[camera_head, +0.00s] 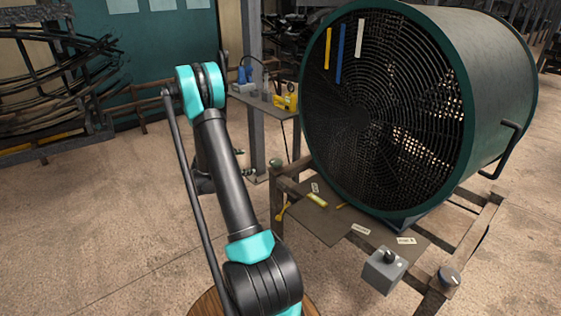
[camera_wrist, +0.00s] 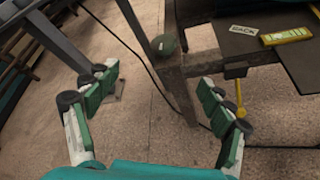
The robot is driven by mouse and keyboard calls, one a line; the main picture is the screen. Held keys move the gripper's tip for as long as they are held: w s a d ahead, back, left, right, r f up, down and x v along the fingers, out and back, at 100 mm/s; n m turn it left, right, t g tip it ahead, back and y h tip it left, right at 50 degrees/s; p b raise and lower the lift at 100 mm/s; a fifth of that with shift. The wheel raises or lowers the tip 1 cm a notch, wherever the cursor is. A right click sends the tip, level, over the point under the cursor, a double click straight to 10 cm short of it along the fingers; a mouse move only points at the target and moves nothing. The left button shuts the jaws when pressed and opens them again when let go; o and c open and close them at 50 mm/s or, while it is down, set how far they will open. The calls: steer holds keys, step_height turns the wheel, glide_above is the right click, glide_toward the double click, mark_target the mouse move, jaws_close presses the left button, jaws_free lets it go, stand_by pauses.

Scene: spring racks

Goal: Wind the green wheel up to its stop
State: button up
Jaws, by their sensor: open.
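A small dark green round knob (camera_wrist: 165,45), which looks like the green wheel, sits at the top of a rusty post in the wrist view. In the head view, a dull round knob (camera_head: 277,163) is on the left post of the fan stand; its colour is hard to tell there. My gripper (camera_wrist: 158,80) is open and empty. Its two green-padded fingers are spread wide, with the knob beyond them near the top of the picture, apart from both. In the head view my gripper is mostly hidden behind my arm. I cannot read the wheel's turn or its stop.
A large fan drum (camera_head: 385,110) stands on the rack. A yellow lever (camera_wrist: 240,95) hangs below the dark plate (camera_wrist: 270,45), which carries labels and a yellow level (camera_wrist: 286,36).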

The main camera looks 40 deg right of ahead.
mark_target(276, 164)
steer(key=w+d+f+n+h, duration=0.3)
steer(key=d+f+n+h, duration=0.3)
steer(key=f, duration=0.4)
steer(key=shift+y, duration=0.6)
steer(key=w+d, duration=0.1)
steer(key=d, duration=1)
steer(key=w+d, duration=0.1)
steer(key=d, duration=0.5)
steer(key=shift+w+d+f, duration=0.2)
steer(key=shift+w+d, duration=0.05)
steer(key=shift+w, duration=0.05)
steer(key=shift+c, duration=0.5)
steer(key=c, duration=1.2)
